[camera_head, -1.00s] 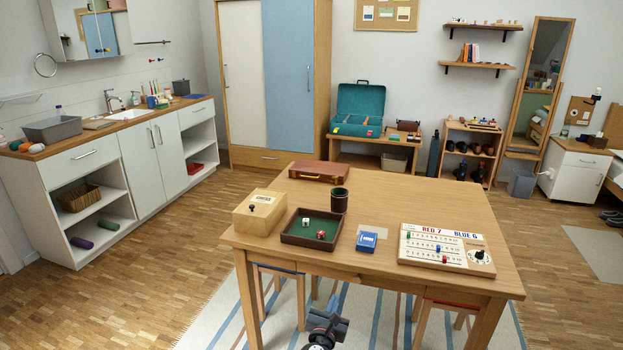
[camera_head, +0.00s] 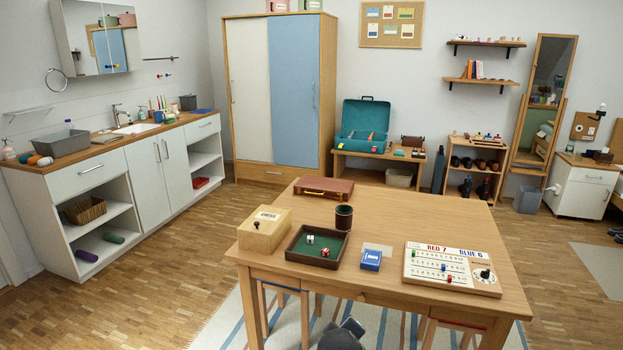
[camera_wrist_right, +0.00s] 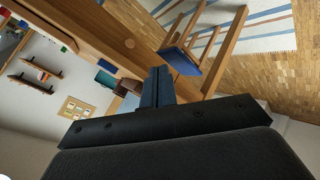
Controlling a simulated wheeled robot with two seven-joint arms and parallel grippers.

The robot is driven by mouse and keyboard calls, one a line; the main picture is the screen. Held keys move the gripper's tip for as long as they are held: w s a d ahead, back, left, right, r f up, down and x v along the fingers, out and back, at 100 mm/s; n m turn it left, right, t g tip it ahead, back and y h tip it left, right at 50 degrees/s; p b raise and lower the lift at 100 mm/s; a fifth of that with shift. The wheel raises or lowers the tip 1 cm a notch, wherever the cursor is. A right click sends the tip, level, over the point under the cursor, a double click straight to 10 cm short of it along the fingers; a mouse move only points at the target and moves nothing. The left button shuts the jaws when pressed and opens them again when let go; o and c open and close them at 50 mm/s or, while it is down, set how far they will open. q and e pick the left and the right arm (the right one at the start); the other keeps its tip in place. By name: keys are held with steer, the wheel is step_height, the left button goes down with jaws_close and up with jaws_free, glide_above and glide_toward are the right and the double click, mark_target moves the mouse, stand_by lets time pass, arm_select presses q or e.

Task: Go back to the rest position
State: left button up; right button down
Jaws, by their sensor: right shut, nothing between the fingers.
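The wooden table (camera_head: 420,228) stands in front of me in the head view. Its front drawer (camera_head: 340,291) with a small round knob looks flush with the table edge. My right gripper (camera_wrist_right: 157,76) shows in the right wrist view with its fingers together and nothing between them. It is apart from the table front, whose round knob (camera_wrist_right: 129,43) shows beyond the fingers. In the head view only a dark part of my arm shows at the bottom edge. My left gripper is in neither view.
On the table are a wooden box (camera_head: 265,230), a dice tray (camera_head: 292,254), a dark cup (camera_head: 344,217), a blue card box (camera_head: 371,260), a scoreboard (camera_head: 452,268) and a brown case (camera_head: 323,188). A blue-seated stool (camera_wrist_right: 181,60) stands by the table. Floor at left is clear.

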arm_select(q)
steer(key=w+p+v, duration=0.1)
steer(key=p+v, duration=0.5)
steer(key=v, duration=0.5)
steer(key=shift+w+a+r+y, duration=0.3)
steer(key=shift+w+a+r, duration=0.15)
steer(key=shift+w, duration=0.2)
arm_select(e)
steer(key=s+d+f+m+g+y, duration=0.1)
steer(key=s+d+f+m+g, duration=0.1)
steer(key=s, duration=1)
steer(key=s+d+f+m+g+y, duration=0.1)
steer(key=s+d+f+m+g, duration=0.1)
steer(key=s, duration=1)
steer(key=s+d+f+m+g+y, duration=0.1)
steer(key=s+f, duration=0.4)
steer(key=s, duration=0.7)
steer(key=shift+s+d+f+m+g+y, duration=0.15)
steer(key=shift+d+m+g+y, duration=0.3)
steer(key=shift+g, duration=0.75)
steer(key=shift+d, duration=0.15)
